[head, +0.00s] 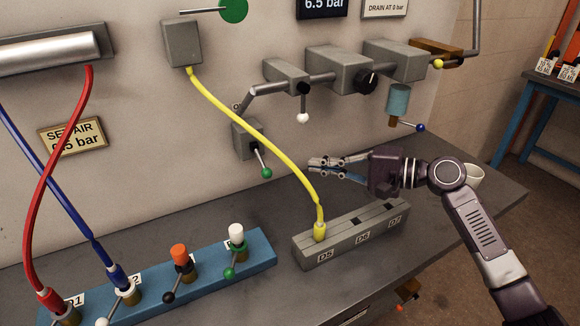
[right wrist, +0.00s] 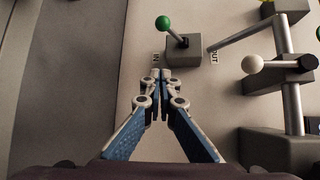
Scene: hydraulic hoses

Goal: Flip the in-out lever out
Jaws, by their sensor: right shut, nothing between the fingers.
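The in-out lever is a dark rod with a green ball (head: 266,173) on a small grey box (head: 247,140) fixed to the wall. In the right wrist view its green ball (right wrist: 163,22) leans to the left, towards the side of the IN label (right wrist: 155,59). The OUT label (right wrist: 214,58) is on the other side of the box. My right gripper (head: 312,166) is shut and empty, to the right of the lever in the head view and apart from it. Its closed tips (right wrist: 160,76) point at the wall just below the box in the right wrist view. My left gripper is out of view.
A yellow hose (head: 255,123) hangs between the lever and my right gripper in the head view, ending in a grey block (head: 345,236). A white-knobbed lever (head: 302,118) and pipework are above. A blue manifold (head: 205,262) stands on the bench.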

